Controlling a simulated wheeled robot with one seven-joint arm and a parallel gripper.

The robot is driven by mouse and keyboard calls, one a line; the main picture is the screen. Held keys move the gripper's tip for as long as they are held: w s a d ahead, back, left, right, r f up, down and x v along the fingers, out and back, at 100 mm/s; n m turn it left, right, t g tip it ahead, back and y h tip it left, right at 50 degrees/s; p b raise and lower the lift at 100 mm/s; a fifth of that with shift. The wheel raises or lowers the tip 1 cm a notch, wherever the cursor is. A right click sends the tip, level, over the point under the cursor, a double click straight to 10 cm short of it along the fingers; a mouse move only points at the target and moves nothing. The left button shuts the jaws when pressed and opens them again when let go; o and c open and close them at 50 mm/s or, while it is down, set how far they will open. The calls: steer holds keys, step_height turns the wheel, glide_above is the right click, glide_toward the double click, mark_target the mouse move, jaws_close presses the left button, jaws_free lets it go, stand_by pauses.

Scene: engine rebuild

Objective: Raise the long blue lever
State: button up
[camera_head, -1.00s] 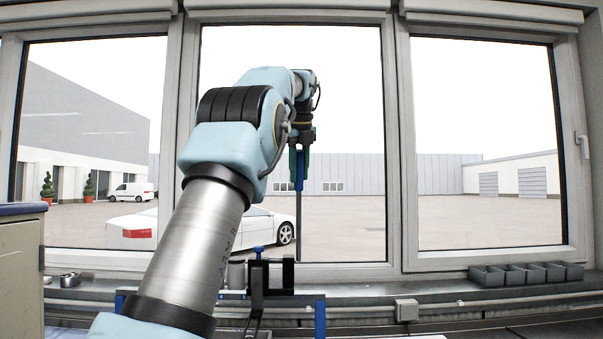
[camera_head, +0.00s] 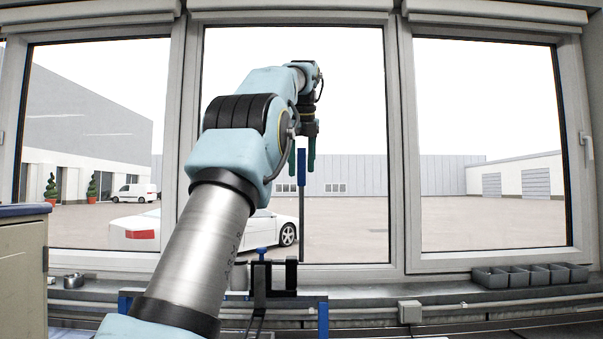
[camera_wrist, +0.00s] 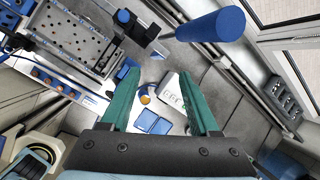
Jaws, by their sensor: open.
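The long lever stands upright in front of the window in the head view, with a blue grip (camera_head: 301,168) at its top and a thin dark rod (camera_head: 301,225) below. My gripper (camera_head: 301,160) is open, with its green fingers pointing down near the blue grip. In the wrist view the blue grip (camera_wrist: 212,26) shows at the upper right, beyond and to the side of the open fingertips (camera_wrist: 160,73). Nothing is between the fingers there. The lever's foot is not clearly visible.
A black bracket with a blue knob (camera_head: 261,253) stands low in front of the window. Grey bins (camera_head: 530,275) sit on the sill at right. In the wrist view a perforated metal plate (camera_wrist: 75,40) and blue parts (camera_wrist: 154,122) lie below. The windows close off the far side.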

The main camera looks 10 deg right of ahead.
steer(key=s+a+r+b, duration=0.1)
steer(key=s+r+b, duration=0.1)
steer(key=s+b, duration=0.5)
steer(key=s, duration=0.6)
steer(key=shift+r, duration=0.15)
steer(key=w+a+f+n+g, duration=0.1)
steer(key=w+a+f+n, duration=0.1)
steer(key=f+n, duration=0.5)
steer(key=w+a+f+n, duration=0.1)
steer(key=a+f+n, duration=0.2)
steer(key=f, duration=0.9)
steer(key=w+a+f+n+g, duration=0.15)
steer(key=f+n, duration=0.25)
steer(key=f, duration=0.5)
steer(key=s+a+f+n, duration=0.5)
steer(key=s+f+n, duration=0.2)
steer(key=f, duration=0.5)
steer(key=s+a+f+n, duration=0.4)
steer(key=s+f+n, duration=0.4)
steer(key=s+f, duration=0.4)
steer(key=shift+a+f+g, duration=0.35)
steer(key=shift+a+f, duration=0.05)
steer(key=shift+f, duration=0.05)
